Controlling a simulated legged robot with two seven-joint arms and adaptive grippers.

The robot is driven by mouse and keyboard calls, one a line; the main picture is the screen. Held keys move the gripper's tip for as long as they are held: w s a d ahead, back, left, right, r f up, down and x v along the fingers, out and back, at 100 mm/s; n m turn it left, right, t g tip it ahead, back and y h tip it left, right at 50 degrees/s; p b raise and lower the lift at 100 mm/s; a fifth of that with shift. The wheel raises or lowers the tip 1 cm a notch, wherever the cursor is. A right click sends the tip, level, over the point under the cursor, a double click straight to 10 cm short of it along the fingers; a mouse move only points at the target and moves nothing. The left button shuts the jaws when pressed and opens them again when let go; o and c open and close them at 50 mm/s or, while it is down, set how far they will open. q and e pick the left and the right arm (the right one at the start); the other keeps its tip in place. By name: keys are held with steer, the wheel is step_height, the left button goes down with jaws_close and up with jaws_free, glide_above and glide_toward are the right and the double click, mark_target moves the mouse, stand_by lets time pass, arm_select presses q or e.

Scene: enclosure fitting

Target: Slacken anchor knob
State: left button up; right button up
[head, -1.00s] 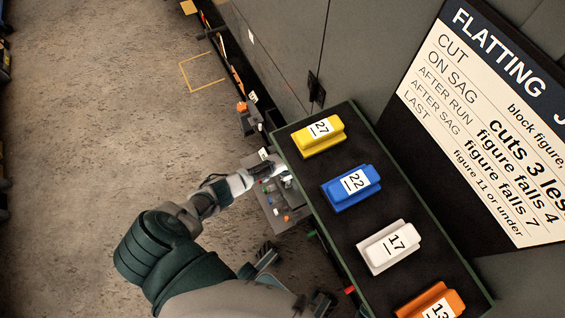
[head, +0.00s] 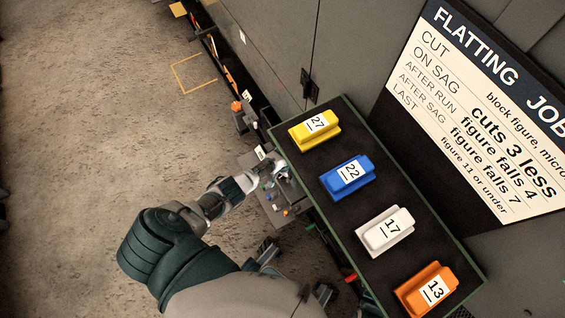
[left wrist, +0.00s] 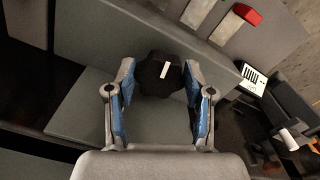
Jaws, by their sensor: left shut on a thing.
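The anchor knob (left wrist: 162,76) is a black lobed knob with a white mark on its face, in the left wrist view. My left gripper (left wrist: 159,68) has one blue-padded finger on each side of it and is shut on it. The white mark is slightly tilted from upright. In the head view my left gripper (head: 268,170) reaches to a grey fixture (head: 277,212) beside the tray; the knob cannot be made out there. My right gripper is not in view.
A dark tray (head: 352,232) with green edges holds yellow (head: 314,130), blue (head: 347,178), white (head: 385,231) and orange (head: 427,289) numbered blocks, right of the gripper. A printed board (head: 480,110) stands behind. Open floor (head: 90,120) lies to the left.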

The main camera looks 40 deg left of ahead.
arm_select(q)
steer(key=shift+w+r, duration=0.1)
steer(key=shift+w, duration=0.1)
steer(key=o, duration=1.2)
steer(key=shift+c, duration=0.2)
steer(key=shift+s+r, duration=0.1)
step_height(320, 180, up, 12)
steer(key=shift+f, duration=0.25)
